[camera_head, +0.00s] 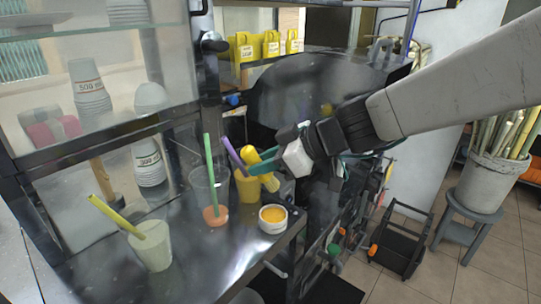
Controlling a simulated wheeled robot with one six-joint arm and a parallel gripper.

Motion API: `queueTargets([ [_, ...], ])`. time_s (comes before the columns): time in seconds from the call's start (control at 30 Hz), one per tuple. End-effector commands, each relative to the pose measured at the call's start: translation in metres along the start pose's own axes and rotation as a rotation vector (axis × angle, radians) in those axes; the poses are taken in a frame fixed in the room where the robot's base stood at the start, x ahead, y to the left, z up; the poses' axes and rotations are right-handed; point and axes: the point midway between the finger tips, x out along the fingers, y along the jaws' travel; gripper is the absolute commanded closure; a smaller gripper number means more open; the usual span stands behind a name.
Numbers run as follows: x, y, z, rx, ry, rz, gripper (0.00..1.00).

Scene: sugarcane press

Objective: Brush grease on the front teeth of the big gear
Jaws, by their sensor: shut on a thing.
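My gripper (263,164), with teal fingers, is above the metal counter and shut on a thick yellow thing (269,181). This looks like a handle, perhaps the brush's; no bristles can be made out. A small round white tub (273,226) with yellow-orange content stands on the counter just below and in front of my gripper, apart from it. A large dark round part of the press (300,88) stands behind my gripper. I cannot make out gear teeth; my arm and wrist cover part of that area.
A yellow cup (244,188) with a purple straw stands close behind the tub. A clear cup (199,191) with a green straw and a pale cup (153,252) stand left. A glass case (100,128) closes off the left. A cane bucket (484,192) stands on a stool at right.

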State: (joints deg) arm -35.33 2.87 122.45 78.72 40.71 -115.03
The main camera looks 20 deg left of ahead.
Motion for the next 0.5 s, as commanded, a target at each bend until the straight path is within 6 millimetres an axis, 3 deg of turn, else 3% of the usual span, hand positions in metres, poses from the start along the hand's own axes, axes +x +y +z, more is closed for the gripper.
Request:
queueTargets([
  [0.5, 0.026, -0.005, 0.042, 0.003, -0.004, -0.001, 0.98],
])
